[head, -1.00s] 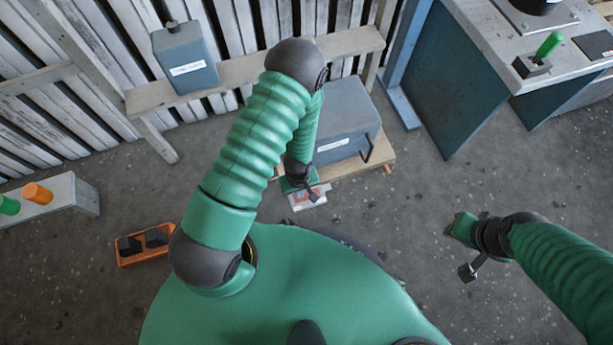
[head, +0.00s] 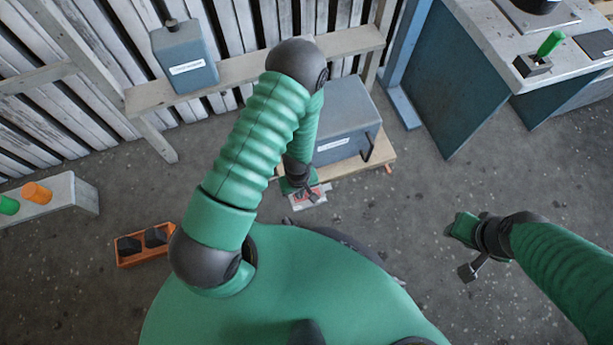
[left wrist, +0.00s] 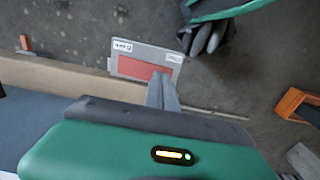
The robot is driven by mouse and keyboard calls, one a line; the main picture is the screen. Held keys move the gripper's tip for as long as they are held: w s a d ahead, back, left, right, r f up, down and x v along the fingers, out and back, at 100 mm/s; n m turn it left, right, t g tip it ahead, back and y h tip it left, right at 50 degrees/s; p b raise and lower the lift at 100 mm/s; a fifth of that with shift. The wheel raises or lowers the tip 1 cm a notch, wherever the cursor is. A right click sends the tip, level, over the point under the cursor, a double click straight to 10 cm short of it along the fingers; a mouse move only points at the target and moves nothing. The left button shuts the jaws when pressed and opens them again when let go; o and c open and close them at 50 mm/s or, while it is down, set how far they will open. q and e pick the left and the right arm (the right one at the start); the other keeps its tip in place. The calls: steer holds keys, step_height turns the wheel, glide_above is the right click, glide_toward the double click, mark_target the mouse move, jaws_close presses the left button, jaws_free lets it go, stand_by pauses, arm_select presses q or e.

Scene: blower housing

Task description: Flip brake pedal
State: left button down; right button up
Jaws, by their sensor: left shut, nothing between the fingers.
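The brake pedal (head: 308,200) appears to be a small flat grey plate with a red panel, low in front of the wooden base. The left wrist view shows the plate (left wrist: 143,68) with its red panel and two small white labels, too small to read surely. My left gripper (head: 304,188) is over the plate in the head view and partly hides it. In the left wrist view its fingers (left wrist: 162,88) are shut and empty, overlapping the plate's near edge; I cannot tell whether they touch it. My right gripper (head: 462,228) is off to the right, away from the plate, its jaws unclear.
A blue-grey housing (head: 342,118) sits on a wooden base (head: 350,164) behind the plate. An orange tray (head: 130,262) with dark blocks lies on the floor at left. A bench with a green lever (head: 549,44) stands at upper right. Floor between is clear.

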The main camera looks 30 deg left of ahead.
arm_select(q)
steer(key=shift+f+b, duration=0.4)
steer(key=shift+f, duration=0.25)
step_height(320, 180, up, 7)
steer(key=p, duration=0.7)
steer(key=shift+r, duration=0.15)
stand_by(0.3)
